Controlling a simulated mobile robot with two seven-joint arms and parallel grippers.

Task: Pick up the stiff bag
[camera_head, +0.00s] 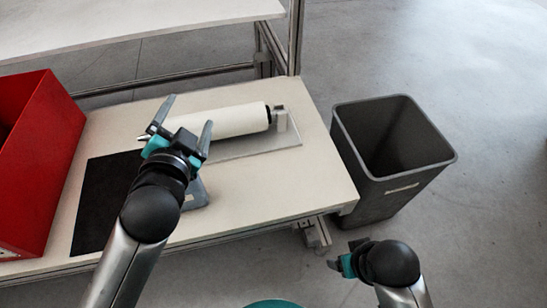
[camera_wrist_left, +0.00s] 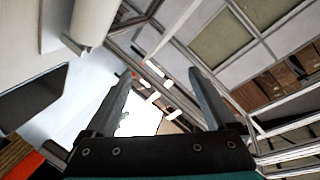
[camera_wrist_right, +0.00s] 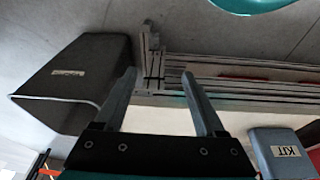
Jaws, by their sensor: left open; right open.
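A grey-blue, box-shaped item that looks like the stiff bag (camera_head: 199,193) stands on the table, partly hidden behind my left wrist. What seems to be the same bag (camera_wrist_right: 278,140), marked KIT, shows at the right of the right wrist view. My left gripper (camera_head: 186,121) is open and empty above the table, in front of the white roll and beyond the bag in the head view. Its spread fingers also show in the left wrist view (camera_wrist_left: 160,85). My right gripper (camera_head: 344,256) is off the table's front right corner. It is open and empty in the right wrist view (camera_wrist_right: 158,75).
A white roll (camera_head: 232,120) lies on a holder at the back of the table (camera_head: 315,180). A black mat (camera_head: 98,205) lies left of the bag. A red bin (camera_head: 38,150) stands at the left. A grey waste bin (camera_head: 385,185) stands on the floor at the right.

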